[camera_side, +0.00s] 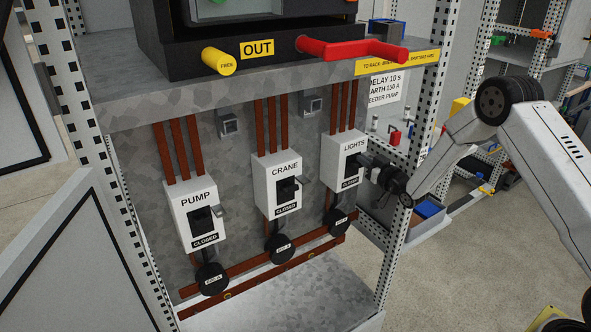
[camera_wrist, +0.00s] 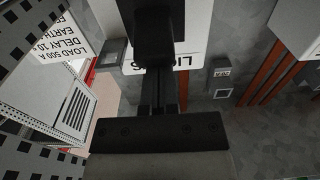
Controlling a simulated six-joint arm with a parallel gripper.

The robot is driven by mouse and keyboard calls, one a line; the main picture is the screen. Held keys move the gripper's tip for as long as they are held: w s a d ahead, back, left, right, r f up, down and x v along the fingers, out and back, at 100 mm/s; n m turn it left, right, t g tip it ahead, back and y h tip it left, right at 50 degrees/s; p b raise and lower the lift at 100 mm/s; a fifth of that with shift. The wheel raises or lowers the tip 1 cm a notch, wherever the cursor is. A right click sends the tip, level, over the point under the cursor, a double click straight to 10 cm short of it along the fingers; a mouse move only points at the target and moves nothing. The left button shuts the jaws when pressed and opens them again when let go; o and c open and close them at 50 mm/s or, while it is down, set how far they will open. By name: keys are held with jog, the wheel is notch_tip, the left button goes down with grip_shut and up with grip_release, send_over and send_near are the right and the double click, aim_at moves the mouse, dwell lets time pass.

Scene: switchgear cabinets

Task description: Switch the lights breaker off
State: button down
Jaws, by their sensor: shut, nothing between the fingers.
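The lights breaker (camera_side: 340,148) is a white box marked LIGHTS, the rightmost of three on the grey panel. Its lower label appears to read CLOSED, partly covered. My gripper (camera_side: 366,163) is shut and empty at the front of this box, over its switch area. I cannot tell whether it touches the lever. In the wrist view the white face of the lights breaker (camera_wrist: 192,45) is upside down, with its name partly covered. My gripper (camera_wrist: 160,65) lies in front of it, and a dark block (camera_wrist: 157,22) shows at the tips.
The crane breaker (camera_side: 275,172) and pump breaker (camera_side: 187,204) stand to the left, both labelled CLOSED. A red handle (camera_side: 350,49) and yellow knob (camera_side: 218,62) project above. A perforated post (camera_side: 412,130) rises to the right. Round black parts (camera_side: 280,248) sit below the boxes.

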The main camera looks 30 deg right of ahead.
jog(key=shift+t, duration=0.6)
jog(key=shift+s+f, duration=0.15)
jog(key=shift+f, duration=0.9)
jog(key=shift+s+f, duration=0.2)
jog(key=shift+f, duration=0.8)
jog(key=shift+s+f, duration=0.15)
jog(key=shift+f, duration=0.9)
jog(key=shift+f, duration=0.15)
jog(key=s+f, duration=0.3)
jog(key=s, duration=0.5)
jog(key=shift+s+f, duration=0.15)
jog(key=shift+s, duration=0.2)
jog(key=shift+w, duration=0.1)
